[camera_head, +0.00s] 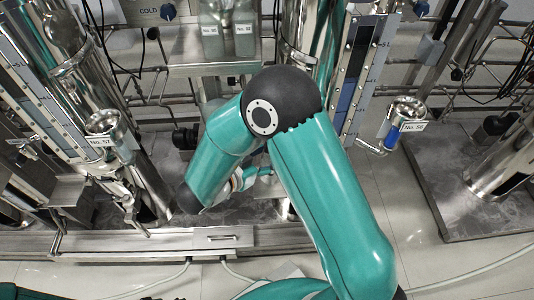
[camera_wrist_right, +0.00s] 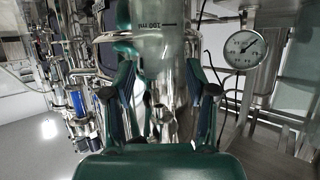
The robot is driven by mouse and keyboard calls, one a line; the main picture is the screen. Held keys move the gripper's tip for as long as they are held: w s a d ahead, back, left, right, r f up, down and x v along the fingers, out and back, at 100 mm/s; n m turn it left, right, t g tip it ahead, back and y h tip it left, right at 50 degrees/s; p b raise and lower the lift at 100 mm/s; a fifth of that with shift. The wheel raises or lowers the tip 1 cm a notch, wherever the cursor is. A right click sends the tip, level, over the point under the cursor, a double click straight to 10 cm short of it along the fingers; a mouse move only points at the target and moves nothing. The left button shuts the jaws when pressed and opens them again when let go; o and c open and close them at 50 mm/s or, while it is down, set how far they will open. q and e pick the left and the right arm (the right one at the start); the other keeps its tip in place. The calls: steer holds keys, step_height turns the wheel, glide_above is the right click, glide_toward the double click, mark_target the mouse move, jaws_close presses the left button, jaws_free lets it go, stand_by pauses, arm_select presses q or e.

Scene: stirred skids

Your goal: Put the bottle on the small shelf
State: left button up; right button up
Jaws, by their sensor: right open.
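Two translucent bottles stand side by side on a small metal shelf (camera_head: 190,70) at the top of the head view, a left bottle (camera_head: 211,42) and a right bottle (camera_head: 243,42). Both carry number labels. In the right wrist view a clear bottle (camera_wrist_right: 160,40) with an upside-down volume mark is between the fingers of my right gripper (camera_wrist_right: 164,85). The fingers are open, one on each side of it. I cannot tell which bottle this is. In the head view my right arm hides the right gripper. My left gripper is out of view.
Shiny steel columns (camera_head: 300,35) and sight-glass panels (camera_head: 358,65) flank the shelf. Metal cups labelled No. 57 (camera_head: 103,122) and No. 56 (camera_head: 406,108) stand at either side. A pressure gauge (camera_wrist_right: 244,48) is right of the bottle.

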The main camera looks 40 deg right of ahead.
steer(key=p+v, duration=0.3)
steer(key=v, duration=0.7)
steer(key=shift+a, duration=0.1)
steer(key=shift+s, duration=0.1)
